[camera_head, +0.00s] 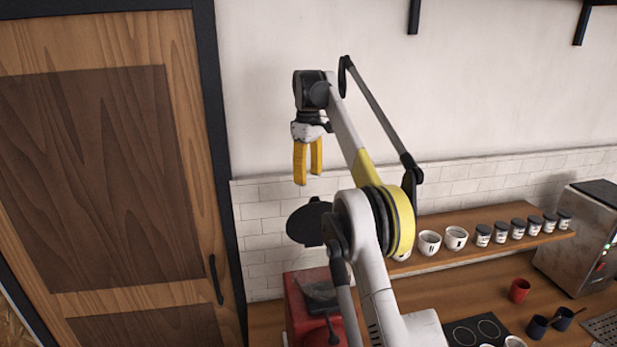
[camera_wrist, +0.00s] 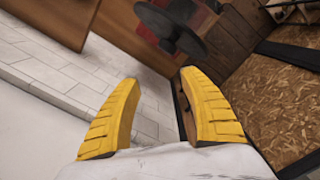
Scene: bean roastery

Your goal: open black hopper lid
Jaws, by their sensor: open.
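The black hopper lid (camera_head: 309,222) is a round dark disc above the red machine (camera_head: 297,305), near the tiled wall. A small tab shows at its top edge. I cannot tell whether it lies shut on the hopper or stands raised. My gripper (camera_head: 308,178) points down with yellow fingers spread and empty. In the head view it appears just above the lid, apart from it. In the wrist view the open fingers (camera_wrist: 159,76) frame bare wall, and dark round parts (camera_wrist: 165,22) show beyond them at the top. My arm hides part of the machine.
A wooden shelf (camera_head: 500,249) to the right holds white cups (camera_head: 429,243) and several lidded jars. The counter below has a red mug (camera_head: 519,290), dark mugs (camera_head: 537,326) and a metal machine (camera_head: 580,245). A wooden door (camera_head: 105,170) is at left. Free space surrounds my gripper.

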